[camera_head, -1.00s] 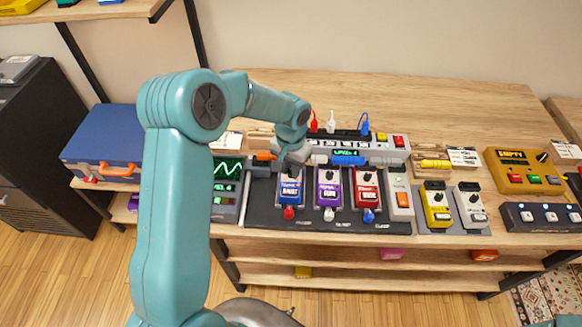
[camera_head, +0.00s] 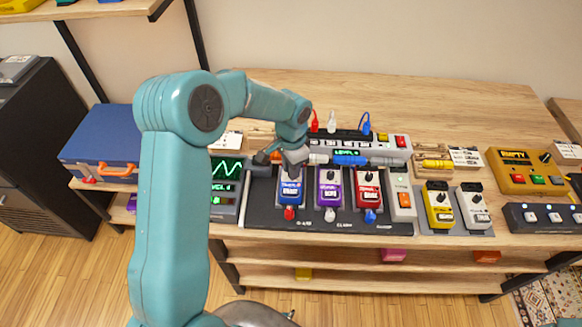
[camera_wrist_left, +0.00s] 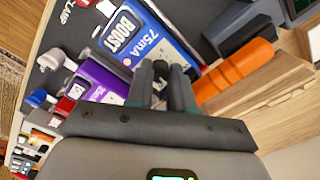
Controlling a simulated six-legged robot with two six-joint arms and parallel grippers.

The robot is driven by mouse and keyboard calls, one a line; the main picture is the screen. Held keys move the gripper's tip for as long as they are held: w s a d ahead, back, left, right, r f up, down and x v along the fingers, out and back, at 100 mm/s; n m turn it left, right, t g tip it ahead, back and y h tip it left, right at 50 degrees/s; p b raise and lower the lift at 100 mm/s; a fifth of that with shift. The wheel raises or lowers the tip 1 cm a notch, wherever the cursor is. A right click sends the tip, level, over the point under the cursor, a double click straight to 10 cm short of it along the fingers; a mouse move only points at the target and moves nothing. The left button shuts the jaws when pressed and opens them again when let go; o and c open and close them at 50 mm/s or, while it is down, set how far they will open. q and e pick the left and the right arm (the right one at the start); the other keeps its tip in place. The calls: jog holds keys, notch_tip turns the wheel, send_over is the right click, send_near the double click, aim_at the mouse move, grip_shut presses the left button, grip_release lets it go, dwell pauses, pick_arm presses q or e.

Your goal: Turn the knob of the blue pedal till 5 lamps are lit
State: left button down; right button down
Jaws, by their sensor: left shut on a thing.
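The blue pedal (camera_head: 290,194), marked BOOST in the left wrist view (camera_wrist_left: 140,35), stands at the left of the row on the dark pedal board (camera_head: 262,216). My left gripper (camera_head: 292,172) is over the pedal's far end and points down. In the left wrist view its fingers (camera_wrist_left: 165,72) are shut on the pedal's knob, which they mostly hide. A green level display (camera_head: 347,154) shows on the grey unit behind the pedals; its digit is too small to read surely. I cannot make out how many lamps are lit. My right gripper is not in view.
A purple pedal (camera_head: 329,190) and a red pedal (camera_head: 367,190) stand close to the right. A grey unit with a green wave screen (camera_head: 226,170) is at the left. Red, white and blue plugs rise behind. An orange cylinder (camera_wrist_left: 235,68) lies beside the fingers.

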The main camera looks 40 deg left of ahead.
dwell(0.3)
pick_arm(q)
jog(key=c, duration=1)
grip_release()
jog(key=shift+w+d, duration=0.1)
